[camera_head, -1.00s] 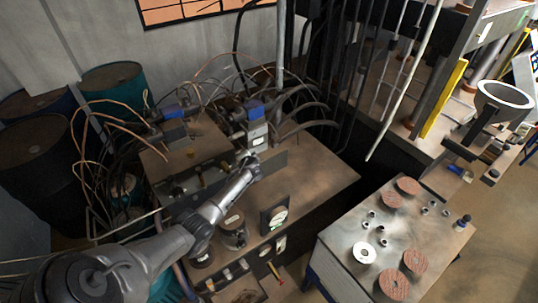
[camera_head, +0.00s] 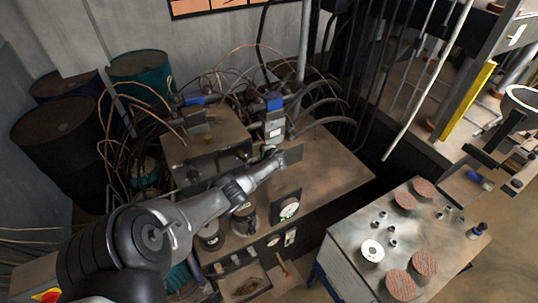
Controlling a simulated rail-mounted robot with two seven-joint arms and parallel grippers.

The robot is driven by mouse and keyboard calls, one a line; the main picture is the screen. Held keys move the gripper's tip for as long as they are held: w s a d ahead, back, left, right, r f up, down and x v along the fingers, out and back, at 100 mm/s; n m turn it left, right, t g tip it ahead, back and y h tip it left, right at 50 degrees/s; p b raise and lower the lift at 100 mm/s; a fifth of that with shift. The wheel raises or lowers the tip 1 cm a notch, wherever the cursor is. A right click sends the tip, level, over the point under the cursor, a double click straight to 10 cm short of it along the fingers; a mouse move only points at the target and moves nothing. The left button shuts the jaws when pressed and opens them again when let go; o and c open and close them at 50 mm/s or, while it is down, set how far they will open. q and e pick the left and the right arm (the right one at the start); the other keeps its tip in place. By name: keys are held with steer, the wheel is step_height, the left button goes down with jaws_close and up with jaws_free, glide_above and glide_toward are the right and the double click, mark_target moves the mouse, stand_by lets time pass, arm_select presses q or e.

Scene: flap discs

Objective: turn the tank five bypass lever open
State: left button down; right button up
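My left gripper (camera_head: 272,153) reaches over the brown bench beside a white box with a blue top (camera_head: 273,125). Its fingertips are small and lie against dark parts, so I cannot tell whether they are open, shut or touching anything. No tank five label is readable, and I cannot pick out the bypass lever for certain. Another blue-topped unit (camera_head: 197,105) sits farther left on the raised brown housing (camera_head: 210,139). My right gripper is not in view.
Hoses and copper lines crowd behind the housing. A round gauge (camera_head: 289,208) and dark canisters (camera_head: 244,219) stand on the bench near my forearm. Drums (camera_head: 62,131) stand at left. A grey table (camera_head: 345,258) with discs is at right. The bench's right side is clear.

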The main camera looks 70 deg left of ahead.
arm_select(q)
steer(key=shift+f, duration=0.15)
steer(key=c, duration=0.8)
jaws_free()
steer(key=shift+d+r+p, duration=0.4)
steer(key=shift+r+p, duration=0.05)
steer(key=shift+r, duration=0.05)
steer(key=shift+p+v, duration=1.25)
steer(key=shift+v, duration=5.1)
steer(key=shift+d+f, duration=0.1)
steer(key=shift+f, duration=0.05)
